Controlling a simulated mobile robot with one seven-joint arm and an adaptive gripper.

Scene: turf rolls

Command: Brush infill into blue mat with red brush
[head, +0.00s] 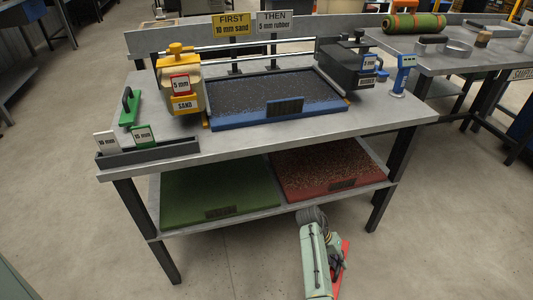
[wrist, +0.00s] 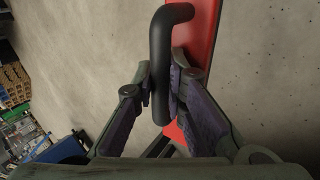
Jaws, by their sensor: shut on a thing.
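The blue mat (head: 226,122) lies on the table top, its surface covered in dark granules with some paler specks near the edges. My gripper (head: 333,262) is low in front of the table, below the lower shelf's front edge, well away from the mat. In the wrist view my gripper (wrist: 166,90) is shut on the black handle of the red brush (wrist: 203,30). The brush also shows in the head view (head: 345,252), partly hidden by my gripper. Its bristles cannot be made out.
A yellow sand hopper (head: 185,72) stands left of the mat and a dark hopper (head: 343,65) right of it. A green-handled tool (head: 130,107) and a tray with cards (head: 150,153) are at left. Green (head: 215,190) and red (head: 330,170) mats lie on the lower shelf.

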